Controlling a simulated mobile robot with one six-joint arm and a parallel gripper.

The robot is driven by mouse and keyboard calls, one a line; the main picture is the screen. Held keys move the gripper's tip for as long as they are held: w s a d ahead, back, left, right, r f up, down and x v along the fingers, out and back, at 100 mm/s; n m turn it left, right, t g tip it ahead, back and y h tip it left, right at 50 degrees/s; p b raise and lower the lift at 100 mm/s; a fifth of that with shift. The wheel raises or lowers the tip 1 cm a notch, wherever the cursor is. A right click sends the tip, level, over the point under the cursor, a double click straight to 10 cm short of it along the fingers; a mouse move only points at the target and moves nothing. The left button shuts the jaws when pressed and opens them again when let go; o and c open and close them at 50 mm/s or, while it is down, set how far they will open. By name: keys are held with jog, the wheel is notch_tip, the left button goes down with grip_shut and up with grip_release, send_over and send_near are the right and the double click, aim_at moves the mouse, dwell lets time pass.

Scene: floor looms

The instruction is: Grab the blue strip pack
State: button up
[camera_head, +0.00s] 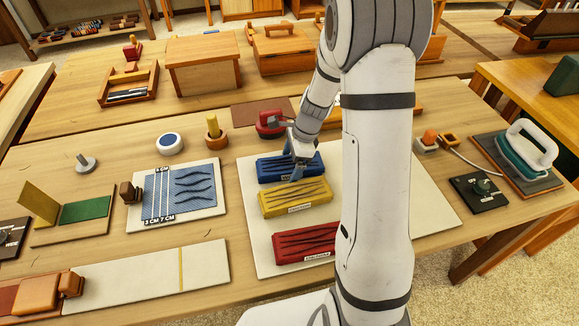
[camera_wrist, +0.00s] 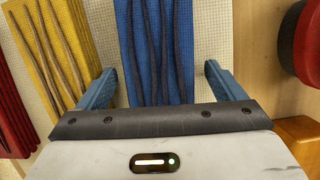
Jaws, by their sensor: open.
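The blue strip pack (camera_head: 274,167) lies on a pale mat (camera_head: 250,215), at the far end of a row of three packs. In the wrist view the blue strip pack (camera_wrist: 157,45) runs between the two blue fingers of my gripper (camera_wrist: 157,85). My gripper also shows in the head view (camera_head: 299,167), over the right part of the blue pack. The fingers are open, one on each side of the pack, with a visible gap on the right side. Whether the left finger touches the pack is hard to tell. My arm hides part of the mat.
A yellow pack (camera_head: 295,198) lies close beside the blue one, and a red pack (camera_head: 304,242) lies nearer the front. A red round object (camera_head: 269,123) stands just behind the blue pack. A patterned blue cloth board (camera_head: 178,194) lies to the left.

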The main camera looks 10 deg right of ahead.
jog(key=shift+c, duration=0.2)
jog(key=c, duration=1.1)
